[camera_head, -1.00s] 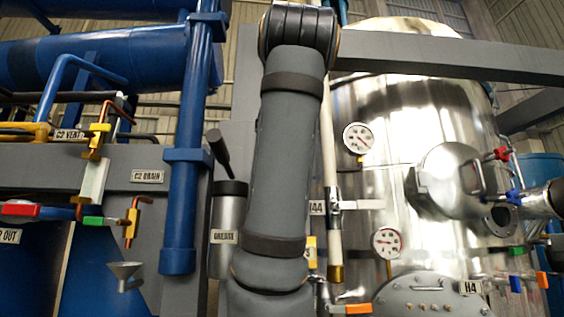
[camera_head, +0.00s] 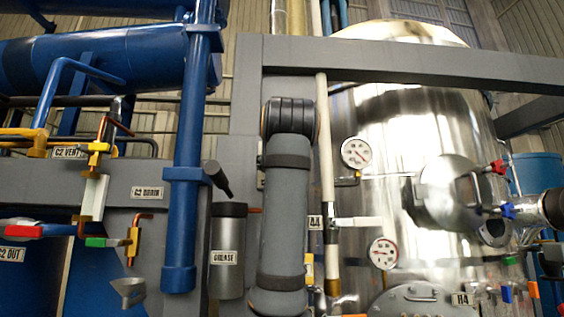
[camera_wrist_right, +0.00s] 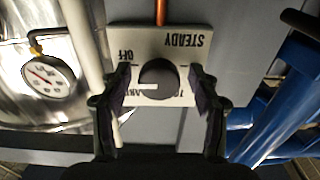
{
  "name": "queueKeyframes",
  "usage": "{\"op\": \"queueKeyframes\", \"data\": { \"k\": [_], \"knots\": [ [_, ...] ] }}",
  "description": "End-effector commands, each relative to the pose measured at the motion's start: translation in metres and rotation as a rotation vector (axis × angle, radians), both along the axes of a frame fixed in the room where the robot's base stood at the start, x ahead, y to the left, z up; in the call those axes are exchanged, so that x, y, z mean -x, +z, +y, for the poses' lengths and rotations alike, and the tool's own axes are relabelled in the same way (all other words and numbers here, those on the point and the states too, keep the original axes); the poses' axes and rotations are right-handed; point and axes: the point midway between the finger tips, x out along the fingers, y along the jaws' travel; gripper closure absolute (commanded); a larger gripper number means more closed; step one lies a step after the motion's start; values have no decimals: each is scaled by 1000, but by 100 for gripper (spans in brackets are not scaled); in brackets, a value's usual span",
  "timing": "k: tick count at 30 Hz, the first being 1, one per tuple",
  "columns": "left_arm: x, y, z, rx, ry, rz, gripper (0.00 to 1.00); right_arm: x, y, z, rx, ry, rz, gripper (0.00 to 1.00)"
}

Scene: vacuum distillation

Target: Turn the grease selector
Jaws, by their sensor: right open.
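The grease selector is a dark round knob (camera_wrist_right: 158,80) with a pale mark, on a light label plate (camera_wrist_right: 178,46) reading STEADY and OFF upside down in the right wrist view. A third label is partly hidden. My right gripper (camera_wrist_right: 160,92) is open, with one dark finger on each side of the knob and visible gaps between. I cannot tell how far its tips are from the plate. In the head view a grey cylinder labelled GREASE (camera_head: 228,262) stands left of my right arm, which hides the selector and gripper there. My left gripper is not in view.
A blue vertical pipe (camera_head: 185,200) stands left of the grease cylinder. A white pipe (camera_head: 327,140), gauges (camera_head: 356,152) and a shiny tank (camera_head: 400,130) are to the right. A copper-coloured tube (camera_wrist_right: 160,12) meets the plate's edge in the wrist view.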

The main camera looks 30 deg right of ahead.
Motion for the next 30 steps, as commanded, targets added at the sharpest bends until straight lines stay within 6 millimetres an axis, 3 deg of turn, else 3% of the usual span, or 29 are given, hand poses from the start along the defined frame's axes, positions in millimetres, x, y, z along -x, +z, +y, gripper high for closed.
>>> {"op": "queueKeyframes", "data": {
  "k": [2, 7, 15, 30],
  "knots": [
    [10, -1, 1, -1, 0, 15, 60, 0, 0, 0, 0, 0, 0, 38],
    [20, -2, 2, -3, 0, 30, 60, 0, 0, 0, -1, -1, 1, 60],
    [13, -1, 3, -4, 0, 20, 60, 0, 0, 0, -1, -1, 1, 93],
    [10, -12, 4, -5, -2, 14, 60, 1, -2, 0, 148, -1, 91, 94]
  ]
}}
